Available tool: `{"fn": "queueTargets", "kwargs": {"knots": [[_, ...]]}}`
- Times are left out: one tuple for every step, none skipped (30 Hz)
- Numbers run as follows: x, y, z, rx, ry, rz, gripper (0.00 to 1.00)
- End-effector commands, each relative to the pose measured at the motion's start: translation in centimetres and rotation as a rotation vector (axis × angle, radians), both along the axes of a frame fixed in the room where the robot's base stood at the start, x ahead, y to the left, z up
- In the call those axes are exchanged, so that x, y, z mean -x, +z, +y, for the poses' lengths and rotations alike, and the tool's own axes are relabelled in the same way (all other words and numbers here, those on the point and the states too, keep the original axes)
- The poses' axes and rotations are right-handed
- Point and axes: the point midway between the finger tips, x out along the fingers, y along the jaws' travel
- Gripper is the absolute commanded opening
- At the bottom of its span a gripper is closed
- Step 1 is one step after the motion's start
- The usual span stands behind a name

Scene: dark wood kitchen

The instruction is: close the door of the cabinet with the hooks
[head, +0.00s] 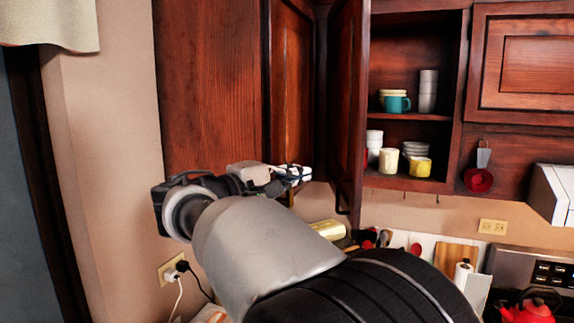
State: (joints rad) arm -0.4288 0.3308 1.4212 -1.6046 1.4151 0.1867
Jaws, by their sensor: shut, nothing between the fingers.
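The cabinet with the hooks (461,100) is on the wall at the upper right, with small hooks under its bottom edge. Its dark wood door (347,95) stands wide open, swung out toward me on the left side and seen nearly edge-on. A dark handle (343,200) hangs at the door's lower end. My gripper (303,173) is shut and empty, to the left of the door near its lower part. I cannot tell whether it touches the door. My arm hides much of the area below.
Inside the cabinet are a teal mug (397,103), a yellow cup (420,166) and stacked dishes. A closed cabinet (520,65) is to the right. A red ladle (478,180) hangs below it. A red kettle (532,308) stands at lower right. A tall wood side panel (210,85) is at left.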

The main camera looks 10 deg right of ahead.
Motion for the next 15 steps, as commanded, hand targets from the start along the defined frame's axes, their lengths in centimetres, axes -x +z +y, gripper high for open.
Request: {"fn": "queueTargets", "kwargs": {"knots": [[-0.4, -0.1, -0.6, 0.0, -0.002, 0.002, 0.0], [-0.6, -0.1, -1.1, -0.001, -0.003, 0.003, 0.0], [-1.0, -0.1, -1.7, -0.001, -0.004, 0.004, 0.0], [-1.4, -0.2, -2.2, -0.001, -0.003, 0.004, 0.0], [-1.7, -0.2, -2.8, -0.001, -0.005, 0.004, 0.0], [-2.2, -0.1, -3.5, -0.002, -0.004, 0.005, 0.0], [-2.5, -0.1, -4.1, -0.001, -0.005, 0.006, 0.0], [-3.0, -0.1, -4.7, -0.001, -0.004, 0.006, 0.0], [-3.4, -0.1, -5.4, -0.001, -0.005, 0.006, 0.0], [-3.8, -0.1, -6.0, -0.001, -0.004, 0.006, 0.0], [-4.2, -0.1, -6.5, -0.001, -0.004, 0.006, 0.0], [-4.6, -0.1, -7.2, -0.001, -0.004, 0.006, 0.0], [-4.9, -0.1, -7.6, -0.001, -0.003, 0.006, 0.0], [-5.2, -0.1, -8.1, -0.002, -0.004, 0.006, 0.0], [-4.9, -0.1, -8.8, -0.002, -0.003, 0.005, 0.0]]}}
